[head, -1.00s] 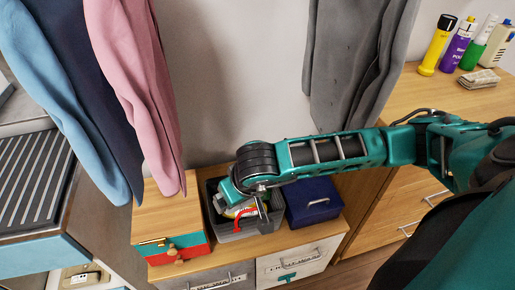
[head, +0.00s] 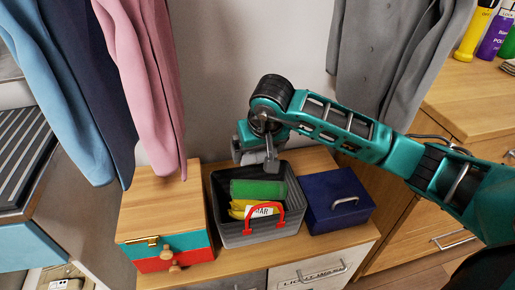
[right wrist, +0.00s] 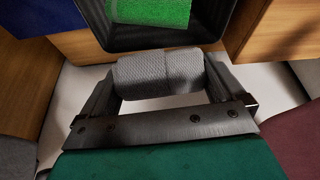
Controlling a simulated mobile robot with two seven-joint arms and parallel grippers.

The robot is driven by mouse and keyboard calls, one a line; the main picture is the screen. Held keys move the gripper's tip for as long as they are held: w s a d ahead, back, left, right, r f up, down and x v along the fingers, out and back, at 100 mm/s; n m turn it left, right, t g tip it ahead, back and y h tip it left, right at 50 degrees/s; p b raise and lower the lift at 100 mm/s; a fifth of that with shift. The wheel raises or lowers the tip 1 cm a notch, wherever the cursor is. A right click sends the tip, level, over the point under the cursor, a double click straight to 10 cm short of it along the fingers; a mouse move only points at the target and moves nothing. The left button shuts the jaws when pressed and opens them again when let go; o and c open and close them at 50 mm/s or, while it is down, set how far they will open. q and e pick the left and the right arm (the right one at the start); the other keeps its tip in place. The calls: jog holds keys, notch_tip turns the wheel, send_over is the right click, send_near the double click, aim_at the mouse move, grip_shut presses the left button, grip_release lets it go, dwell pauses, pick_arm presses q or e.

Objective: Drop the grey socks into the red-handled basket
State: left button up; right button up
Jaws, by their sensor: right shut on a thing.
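The grey basket (head: 262,237) with a red handle (head: 250,215) stands on the wooden cabinet top. A green roll (head: 258,190) and a yellow packet (head: 238,208) lie in it. My right gripper (head: 257,158) is at the basket's back edge, above it in the head view. In the right wrist view my right gripper (right wrist: 160,88) is shut on the grey socks (right wrist: 160,75), a rolled knit bundle between its fingers. The basket's dark rim (right wrist: 150,42) and the green roll lie just past the socks. My left gripper is not in view.
A wooden box (head: 165,205) with teal and red front stands left of the basket. A blue box (head: 337,200) with a metal handle stands right of it. Clothes hang above on both sides (head: 140,80).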

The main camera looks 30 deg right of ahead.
aim_at(257, 160)
notch_tip(257, 160, down, 2)
jog(key=shift+f+b, duration=0.25)
jog(key=shift+b, duration=0.35)
jog(key=shift+f, duration=0.3)
jog(key=shift+f+b, duration=0.2)
jog(key=shift+b, duration=0.1)
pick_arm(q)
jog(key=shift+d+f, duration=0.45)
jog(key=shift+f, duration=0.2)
pick_arm(e)
jog(key=o, duration=0.6)
pick_arm(q)
jog(key=p, duration=0.1)
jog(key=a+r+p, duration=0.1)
jog(key=p, duration=0.1)
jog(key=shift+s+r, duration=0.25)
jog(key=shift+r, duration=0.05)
pick_arm(e)
jog(key=shift+o, duration=0.2)
jog(key=v, duration=1.3)
